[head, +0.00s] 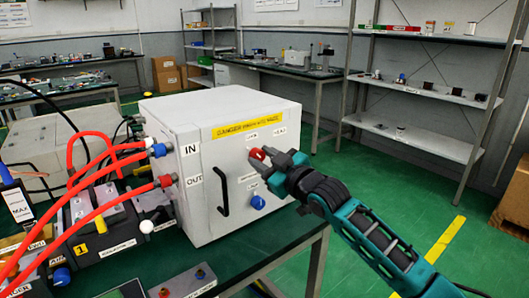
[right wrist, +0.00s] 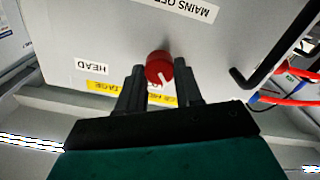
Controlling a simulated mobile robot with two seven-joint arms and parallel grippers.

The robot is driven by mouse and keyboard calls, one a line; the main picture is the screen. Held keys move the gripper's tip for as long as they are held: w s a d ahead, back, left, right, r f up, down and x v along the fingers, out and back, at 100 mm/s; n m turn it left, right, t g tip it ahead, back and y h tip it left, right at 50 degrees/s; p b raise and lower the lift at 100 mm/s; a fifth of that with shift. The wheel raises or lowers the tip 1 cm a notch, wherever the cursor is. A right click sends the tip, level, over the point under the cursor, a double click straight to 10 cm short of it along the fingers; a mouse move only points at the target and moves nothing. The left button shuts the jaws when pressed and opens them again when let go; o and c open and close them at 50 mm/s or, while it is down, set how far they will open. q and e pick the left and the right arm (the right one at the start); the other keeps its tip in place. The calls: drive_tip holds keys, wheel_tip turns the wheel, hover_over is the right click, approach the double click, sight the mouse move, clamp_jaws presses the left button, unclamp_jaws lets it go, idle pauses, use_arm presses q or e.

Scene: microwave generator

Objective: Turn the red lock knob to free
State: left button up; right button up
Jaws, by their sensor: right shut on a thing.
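The red lock knob (head: 257,154) sits on the front face of the white generator cabinet (head: 200,225), below the yellow danger label. My right gripper (head: 272,161) reaches it from the right and is shut on it. In the right wrist view, the round red knob (right wrist: 159,64) lies between the two dark fingertips (right wrist: 160,80), and its white pointer line slants down to the right. The fingers cover part of the knob's sides and some label text. My left gripper is not in view.
A blue knob (head: 258,202) is below the red one, and a black door handle (head: 223,190) is to its left. Red hoses (head: 105,160) enter the cabinet's left side. The cabinet stands on a green-topped table (head: 290,248). Green floor lies open to the right.

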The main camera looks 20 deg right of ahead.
drive_tip(key=n+p, duration=0.2)
drive_tip(key=n, duration=0.2)
drive_tip(key=shift+r+n+p, duration=0.15)
drive_tip(key=shift+n+p, duration=0.2)
drive_tip(key=shift+n, duration=0.05)
drive_tip(key=n+p, duration=0.2)
drive_tip(key=n, duration=0.3)
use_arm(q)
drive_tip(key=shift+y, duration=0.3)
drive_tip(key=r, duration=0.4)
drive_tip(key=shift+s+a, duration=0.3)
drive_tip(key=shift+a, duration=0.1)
use_arm(e)
drive_tip(key=shift+f, duration=0.2)
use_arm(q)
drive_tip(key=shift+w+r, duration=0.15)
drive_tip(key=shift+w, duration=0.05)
use_arm(e)
drive_tip(key=shift+a, duration=0.1)
drive_tip(key=o, duration=1)
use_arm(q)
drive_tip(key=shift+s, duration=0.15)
use_arm(e)
drive_tip(key=shift+o, duration=0.2)
drive_tip(key=shift+s, duration=0.1)
